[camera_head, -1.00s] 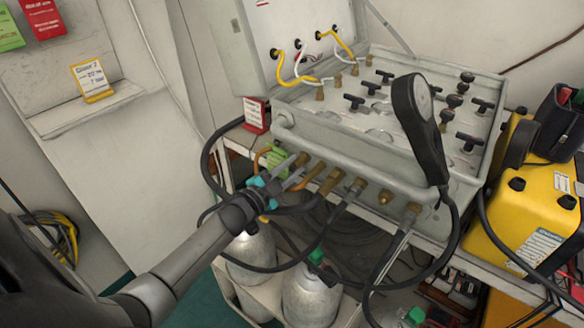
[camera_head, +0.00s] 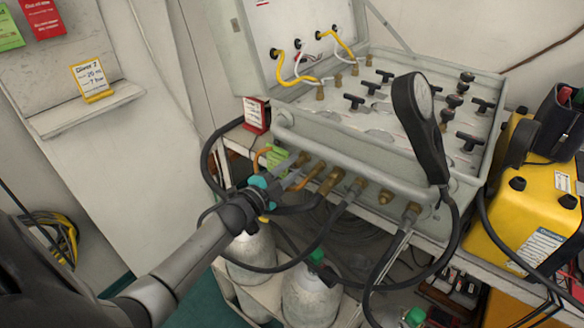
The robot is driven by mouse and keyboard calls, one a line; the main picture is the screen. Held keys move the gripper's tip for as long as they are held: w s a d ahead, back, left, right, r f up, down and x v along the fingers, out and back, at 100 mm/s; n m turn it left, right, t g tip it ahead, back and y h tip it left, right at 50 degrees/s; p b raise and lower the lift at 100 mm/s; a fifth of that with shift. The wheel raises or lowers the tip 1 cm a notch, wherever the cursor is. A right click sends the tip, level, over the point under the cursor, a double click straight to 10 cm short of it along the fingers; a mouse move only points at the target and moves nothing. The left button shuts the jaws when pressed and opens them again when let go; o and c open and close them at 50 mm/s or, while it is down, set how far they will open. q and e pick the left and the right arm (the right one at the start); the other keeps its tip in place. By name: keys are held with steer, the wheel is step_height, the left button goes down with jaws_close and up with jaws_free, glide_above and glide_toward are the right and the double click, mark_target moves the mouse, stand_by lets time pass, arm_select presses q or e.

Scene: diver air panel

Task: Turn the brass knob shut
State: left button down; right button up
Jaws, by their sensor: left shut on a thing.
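The grey air panel case (camera_head: 300,128) stands open on a bench, with a row of brass fittings along its front face. My left gripper (camera_head: 293,176) reaches in from the lower left to the left end of this row. Its fingers are shut on the brass knob (camera_head: 301,160), the leftmost brass piece; the fingers and wrist partly hide it. How far the knob is turned cannot be told. My right gripper is not in view.
Orange and black hoses (camera_head: 325,182) run close beside my left gripper. A black handheld gauge (camera_head: 418,125) stands at the panel's front right. Silver cylinders (camera_head: 310,298) stand below. A yellow case (camera_head: 530,200) is at the right.

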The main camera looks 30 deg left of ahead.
arm_select(q)
steer(key=c, duration=0.9)
jaws_free()
steer(key=s, duration=0.5)
steer(key=s+a+p, duration=0.1)
steer(key=s, duration=0.9)
steer(key=shift+s+a+r+p, duration=0.1)
steer(key=shift+s+a+p, duration=0.05)
steer(key=shift+p, duration=0.25)
